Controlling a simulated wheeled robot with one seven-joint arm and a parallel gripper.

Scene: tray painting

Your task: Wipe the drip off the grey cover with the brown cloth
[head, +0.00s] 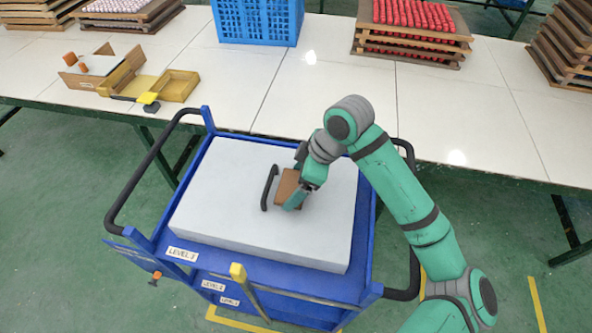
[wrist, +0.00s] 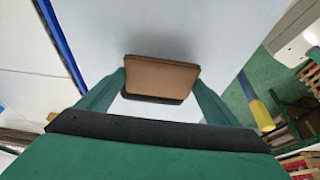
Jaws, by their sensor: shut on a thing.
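The grey cover (head: 235,222) is a large pale slab lying on the blue cart, with a black handle (head: 268,188) on its top. The brown cloth (head: 287,187) looks like a folded block and is over the cover, just right of the handle. My gripper (head: 299,194) is shut on the cloth; the wrist view also shows the cloth (wrist: 160,76) between the two green fingers. I cannot tell whether the cloth touches the cover. No drip shows on the visible part of the cover; the area under the cloth and gripper is hidden.
The blue cart (head: 364,240) has black side rails and a yellow post (head: 238,272) at its front. Behind it a long white table (head: 330,95) holds a blue crate (head: 258,20), red items on stacked trays (head: 410,35), and an open yellow box (head: 178,86).

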